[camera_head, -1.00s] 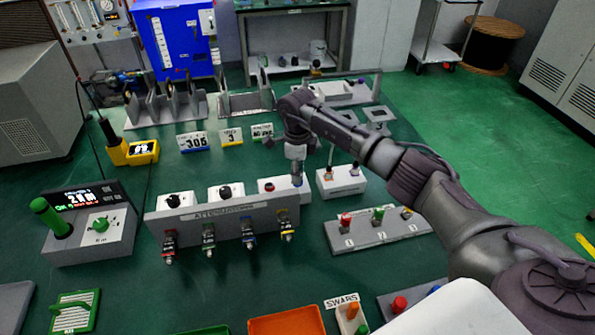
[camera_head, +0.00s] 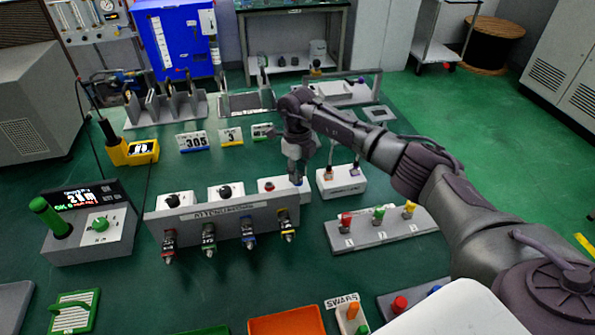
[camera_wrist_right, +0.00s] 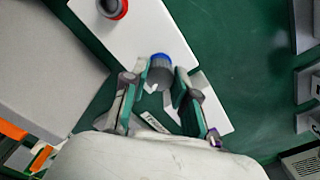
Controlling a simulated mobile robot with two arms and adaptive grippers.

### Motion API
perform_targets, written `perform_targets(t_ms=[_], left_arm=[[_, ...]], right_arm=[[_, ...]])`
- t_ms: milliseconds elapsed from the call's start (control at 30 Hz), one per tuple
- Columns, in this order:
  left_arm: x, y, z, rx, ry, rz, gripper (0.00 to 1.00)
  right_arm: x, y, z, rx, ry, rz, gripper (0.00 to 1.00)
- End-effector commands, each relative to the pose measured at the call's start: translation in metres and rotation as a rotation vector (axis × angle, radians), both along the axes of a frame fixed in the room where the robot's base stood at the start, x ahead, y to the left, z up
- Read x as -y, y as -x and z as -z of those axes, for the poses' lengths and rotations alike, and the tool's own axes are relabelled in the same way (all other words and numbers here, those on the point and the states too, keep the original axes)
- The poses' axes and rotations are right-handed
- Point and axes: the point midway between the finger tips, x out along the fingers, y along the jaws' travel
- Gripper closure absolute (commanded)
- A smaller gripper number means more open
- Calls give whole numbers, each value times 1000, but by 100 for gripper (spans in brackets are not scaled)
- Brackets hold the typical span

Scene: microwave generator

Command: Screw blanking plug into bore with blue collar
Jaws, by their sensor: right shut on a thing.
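In the right wrist view, the fingertips (camera_wrist_right: 166,84) are shut on a grey ribbed blanking plug (camera_wrist_right: 160,77). A blue collar (camera_wrist_right: 160,57) shows at the plug's far edge. It also shows under the gripper in the head view (camera_head: 299,184). How deep the plug sits in the bore is hidden. My left gripper is not in view.
Coloured connectors (camera_head: 249,237) hang along the block's front. A meter box (camera_head: 92,225) with a green handle stands left. A white-topped box (camera_head: 341,181) and a numbered stand (camera_head: 381,229) are close on the right. An orange tray (camera_head: 287,324) is in front.

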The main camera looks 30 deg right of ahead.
Motion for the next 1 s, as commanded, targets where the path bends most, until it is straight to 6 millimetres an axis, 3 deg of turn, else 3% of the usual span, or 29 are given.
perform_targets(t_ms=[1000], left_arm=[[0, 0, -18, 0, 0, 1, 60]], right_arm=[[1, -1, -2, 3, 0, 965, 100]])
